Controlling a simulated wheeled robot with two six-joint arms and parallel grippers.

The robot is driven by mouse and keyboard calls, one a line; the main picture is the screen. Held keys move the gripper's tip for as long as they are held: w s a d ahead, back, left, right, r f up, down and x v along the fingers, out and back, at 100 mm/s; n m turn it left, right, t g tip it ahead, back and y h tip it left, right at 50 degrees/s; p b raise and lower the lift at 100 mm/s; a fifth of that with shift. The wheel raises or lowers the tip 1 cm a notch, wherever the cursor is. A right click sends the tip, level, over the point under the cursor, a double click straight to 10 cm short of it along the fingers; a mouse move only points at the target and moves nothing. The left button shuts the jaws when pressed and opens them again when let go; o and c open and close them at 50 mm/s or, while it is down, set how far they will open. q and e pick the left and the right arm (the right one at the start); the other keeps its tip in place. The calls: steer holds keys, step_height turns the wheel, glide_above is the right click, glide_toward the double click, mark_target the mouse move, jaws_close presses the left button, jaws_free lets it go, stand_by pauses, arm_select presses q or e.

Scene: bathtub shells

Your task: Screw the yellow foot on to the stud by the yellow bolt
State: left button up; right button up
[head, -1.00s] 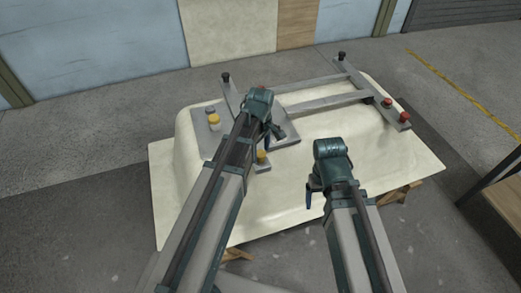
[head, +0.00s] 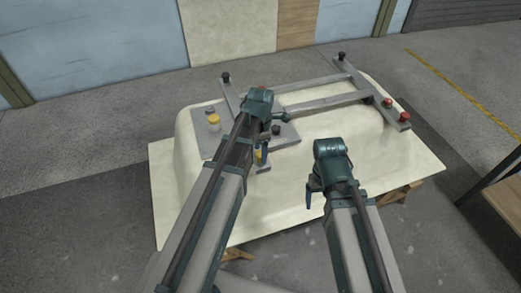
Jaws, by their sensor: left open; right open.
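The upturned cream bathtub shell (head: 290,190) carries a grey frame. A yellow piece (head: 213,119) stands on the grey plate (head: 205,143) at the left of the shell. Another yellow piece (head: 258,158) is on a small grey tab, largely hidden behind my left gripper. I cannot tell which one is the foot and which is the bolt. My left gripper (head: 263,152) is open, its blue fingers pointing down right at the second yellow piece; contact cannot be seen. My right gripper (head: 310,200) is open and empty over the front side of the shell.
A grey piece (head: 210,111) stands beside the yellow one on the plate. Black knobs are on the frame's left bar, with red knobs (head: 388,103) on its right bar. Wooden supports (head: 400,193) show below the shell. A bench (head: 500,195) stands at the right edge.

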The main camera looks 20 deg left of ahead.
arm_select(q)
jaws_close()
steer(key=m, duration=1.3)
steer(key=shift+o, duration=0.8)
jaws_free()
steer(key=shift+c, duration=0.8)
